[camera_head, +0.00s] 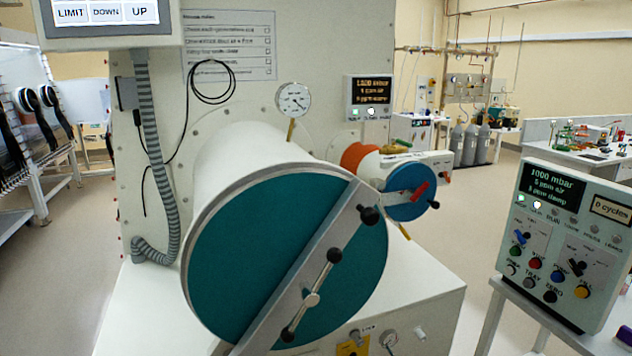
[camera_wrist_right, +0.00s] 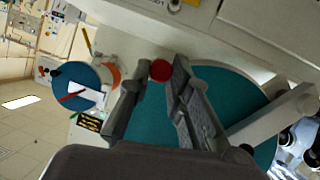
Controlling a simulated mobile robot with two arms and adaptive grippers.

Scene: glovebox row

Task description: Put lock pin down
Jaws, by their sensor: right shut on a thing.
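My right gripper (camera_wrist_right: 160,74) shows in the right wrist view, its two dark fingers closed on a small red round-ended piece, seemingly the lock pin (camera_wrist_right: 161,70). Only the red end shows; the rest of the piece is hidden. The fingers stand in front of the large teal round door (camera_wrist_right: 238,88), and I cannot tell the gap to it. In the head view, that door (camera_head: 240,250) is closed, with a diagonal grey bar carrying a black-knobbed handle (camera_head: 312,299). Neither gripper shows in the head view.
A smaller blue round door (camera_head: 408,180) with a red lever sits to the right of the large one. A control panel (camera_head: 545,225) stands on a cart at right. Floor lies clear between chamber and cart.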

